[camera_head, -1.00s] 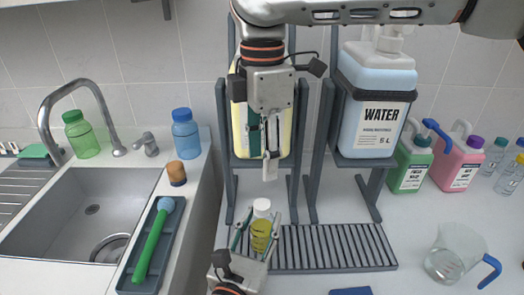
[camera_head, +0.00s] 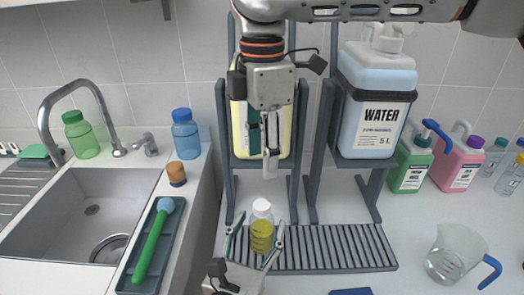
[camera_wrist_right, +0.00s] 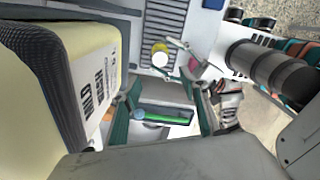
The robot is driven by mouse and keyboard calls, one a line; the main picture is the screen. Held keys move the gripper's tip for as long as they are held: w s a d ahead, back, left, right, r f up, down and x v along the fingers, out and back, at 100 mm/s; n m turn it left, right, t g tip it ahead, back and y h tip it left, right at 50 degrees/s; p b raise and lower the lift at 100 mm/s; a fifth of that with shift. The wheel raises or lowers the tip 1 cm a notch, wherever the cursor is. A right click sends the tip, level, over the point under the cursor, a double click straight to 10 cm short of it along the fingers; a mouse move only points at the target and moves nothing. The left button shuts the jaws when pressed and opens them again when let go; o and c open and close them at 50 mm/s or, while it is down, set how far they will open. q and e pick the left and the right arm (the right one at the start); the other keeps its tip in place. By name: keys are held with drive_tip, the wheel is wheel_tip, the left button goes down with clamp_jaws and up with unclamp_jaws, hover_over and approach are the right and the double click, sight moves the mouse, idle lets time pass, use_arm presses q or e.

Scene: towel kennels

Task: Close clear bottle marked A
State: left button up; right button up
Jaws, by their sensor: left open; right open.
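A small clear bottle (camera_head: 261,236) with yellow liquid stands upright at the left end of the slatted grey drip tray (camera_head: 335,250). A white cap (camera_head: 262,206) sits on its top; how tightly cannot be told. No letter A is legible. My left gripper (camera_head: 255,245) is open, with its fingers on either side of the bottle and apparent gaps. My right gripper (camera_head: 271,160) is open and empty, pointing down above the bottle in front of the yellow container. The right wrist view shows the white cap (camera_wrist_right: 160,60) beyond the right gripper's fingers (camera_wrist_right: 163,118).
A yellow container (camera_head: 240,130) and a WATER container (camera_head: 378,100) stand on racks behind. A clear jug (camera_head: 447,250) is at right, with green (camera_head: 410,165) and pink (camera_head: 455,165) jugs behind it. A sink (camera_head: 80,215) and a tray with a green brush (camera_head: 150,245) are left.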

use_arm(q)
drive_tip(key=v, duration=1)
drive_tip(key=shift+s, duration=0.2)
